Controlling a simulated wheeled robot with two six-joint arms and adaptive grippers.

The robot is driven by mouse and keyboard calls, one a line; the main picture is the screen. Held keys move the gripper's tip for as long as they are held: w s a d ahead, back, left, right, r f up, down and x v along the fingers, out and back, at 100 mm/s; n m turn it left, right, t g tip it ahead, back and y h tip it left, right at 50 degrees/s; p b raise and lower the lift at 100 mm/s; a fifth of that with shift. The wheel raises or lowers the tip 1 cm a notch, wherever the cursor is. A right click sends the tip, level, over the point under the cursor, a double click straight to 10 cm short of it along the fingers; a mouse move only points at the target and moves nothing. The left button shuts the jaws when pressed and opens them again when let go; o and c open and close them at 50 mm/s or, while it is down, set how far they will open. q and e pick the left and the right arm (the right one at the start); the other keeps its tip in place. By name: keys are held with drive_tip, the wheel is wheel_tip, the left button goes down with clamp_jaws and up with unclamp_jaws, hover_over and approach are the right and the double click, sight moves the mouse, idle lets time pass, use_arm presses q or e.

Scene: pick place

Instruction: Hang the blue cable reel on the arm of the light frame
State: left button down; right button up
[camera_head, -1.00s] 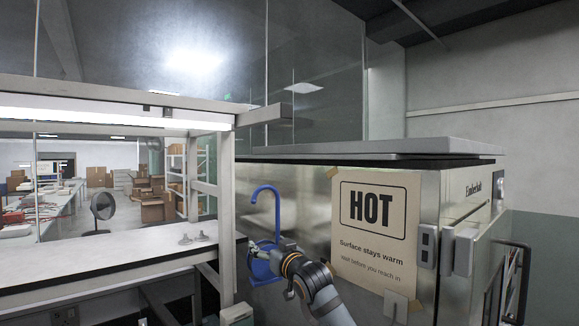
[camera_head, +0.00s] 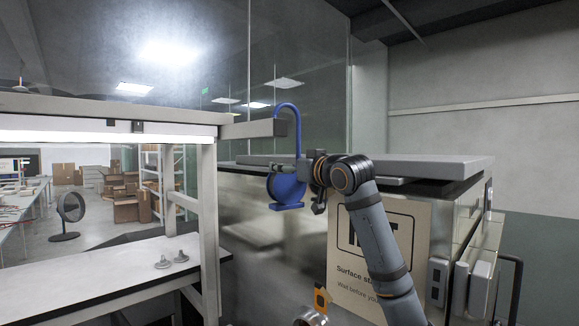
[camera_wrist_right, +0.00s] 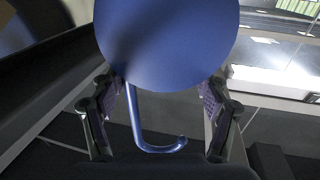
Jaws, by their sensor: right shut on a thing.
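The blue cable reel (camera_head: 286,186) is upright, with a tall blue hook on top. My right gripper (camera_head: 297,170) is shut on it from the right, in front of the oven. The hook's bend is at the end of the light frame's arm (camera_head: 256,129), its stem just right of that end. I cannot tell whether the hook is over the arm or touching it. In the right wrist view the reel's blue disc (camera_wrist_right: 168,40) hides much of the scene between the fingers (camera_wrist_right: 160,110), and its hook shows below. My left gripper is not in view.
A steel oven (camera_head: 262,225) with a HOT sign (camera_head: 350,262) stands close behind my right arm. A glass panel stands behind.

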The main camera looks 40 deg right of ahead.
drive_tip(key=a+f, duration=0.3)
drive_tip(key=a, duration=0.5)
drive_tip(key=shift+s+a, duration=0.35)
drive_tip(key=shift+s, duration=0.05)
idle(0.4)
drive_tip(key=shift+a, duration=0.1)
drive_tip(key=o, duration=1.8)
drive_tip(key=shift+f, duration=0.15)
drive_tip(key=shift+s, duration=0.15)
